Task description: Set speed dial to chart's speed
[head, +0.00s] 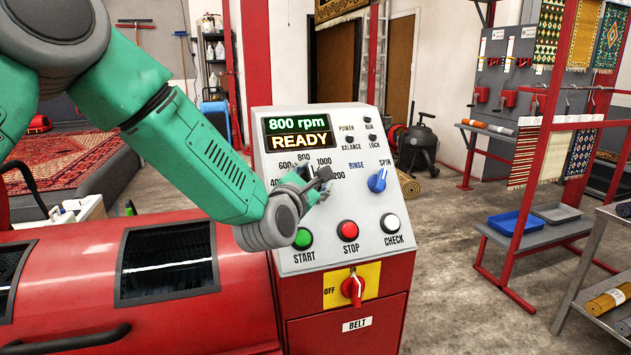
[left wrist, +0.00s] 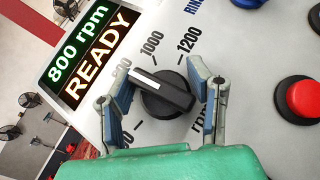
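The speed dial (left wrist: 165,93) is a black knob with a white pointer line on the slanted control panel (head: 380,237). In the left wrist view the line points to the upper left, short of the 1000 mark; the mark at its end is hidden by a finger. The green display (head: 289,124) reads 800 rpm, with READY below. My left gripper (head: 318,182) is at the dial. In the left wrist view its spread fingers (left wrist: 162,82) stand on either side of the knob, very close to its ends; firm contact cannot be told. My right gripper is out of view. I cannot make out a chart.
Near the dial are the blue rinse/spin knob (head: 377,181), the green start (head: 303,238), red stop (head: 347,230) and white check (head: 390,223) buttons. A red belt switch (head: 353,287) sits below. A red rack (head: 545,170) with rugs stands right, beyond open floor.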

